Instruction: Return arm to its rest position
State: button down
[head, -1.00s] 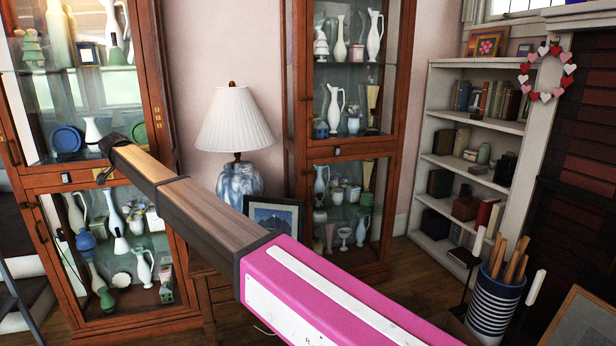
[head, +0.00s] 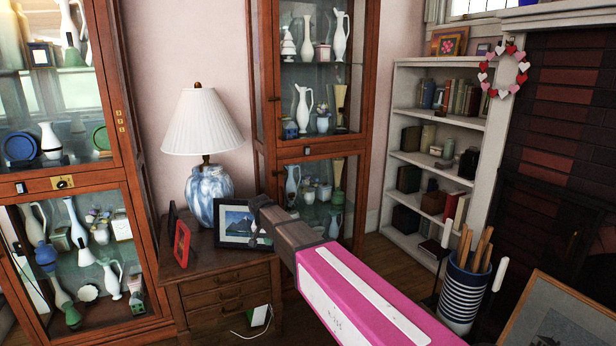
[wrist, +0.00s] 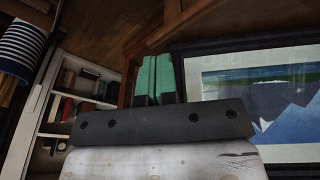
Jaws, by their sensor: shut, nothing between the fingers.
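My arm, with its pink link (head: 350,300), reaches in from the lower right of the head view. Its far end (head: 272,218) is in front of the framed mountain picture on the small wooden chest. In the wrist view my gripper (wrist: 158,76) shows two green fingers side by side, shut with nothing between them. The framed picture (wrist: 245,62) fills the right of that view, close beside the fingers. In the head view the fingers are too small and dark to make out.
A wooden chest (head: 225,290) bears a lamp (head: 208,190) and a red frame (head: 182,243). Glass cabinets (head: 75,183) stand left and behind. A white bookshelf (head: 400,157), a striped pot (head: 464,292) and a leaning frame (head: 565,318) are at the right. Some floor shows between.

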jog(key=s+d+f+g, duration=0.1)
jog(key=s+d+f, duration=0.2)
jog(key=s+d, duration=0.4)
jog(key=s+d+f+n, duration=0.1)
jog(key=s+d+f, duration=0.2)
jog(key=s+d, duration=0.5)
jog(key=s+d+f+g+y, duration=0.1)
jog(key=s+d+f, duration=0.2)
jog(key=s+d, duration=0.5)
jog(key=d, duration=1.1)
jog(key=shift+d+f+n+g, duration=0.2)
jog(key=shift+f+n+g, duration=0.1)
jog(key=shift+n, duration=0.1)
